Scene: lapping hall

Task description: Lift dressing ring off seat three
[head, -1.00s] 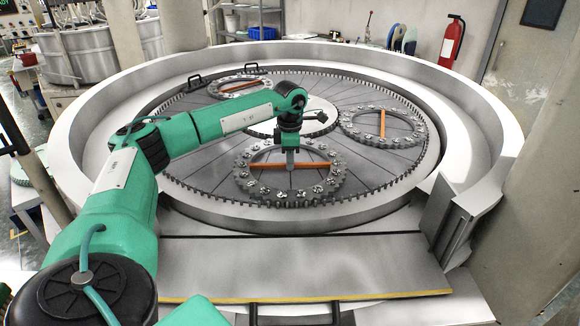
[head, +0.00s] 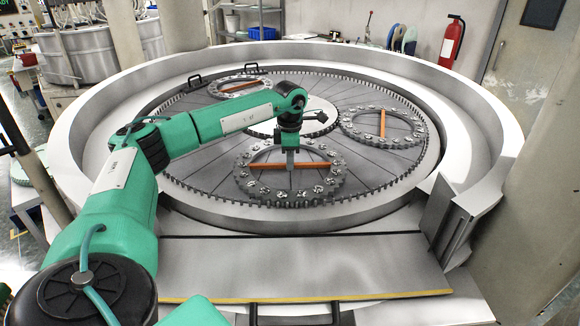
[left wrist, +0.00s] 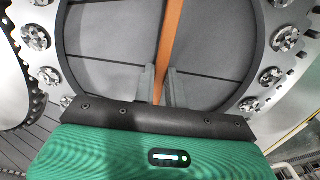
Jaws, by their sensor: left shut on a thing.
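The near dressing ring (head: 327,188) is a grey toothed ring with silver round pieces around it and an orange bar (head: 266,167) across its opening. My left gripper (head: 290,166) points down at the middle of this bar. In the left wrist view its two grey fingers (left wrist: 161,78) stand on either side of the orange bar (left wrist: 171,38), shut on it. The ring (left wrist: 287,40) curves around the fingers there. I cannot tell whether the ring touches the plate below, nor which seat number it has. My right gripper is not in view.
Two similar rings lie on the round plate, one at right (head: 357,127) and one at back left (head: 222,92). A hub (head: 318,103) stands in the middle. A high pale rim (head: 90,130) surrounds the machine. A flat ledge (head: 300,265) in front is clear.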

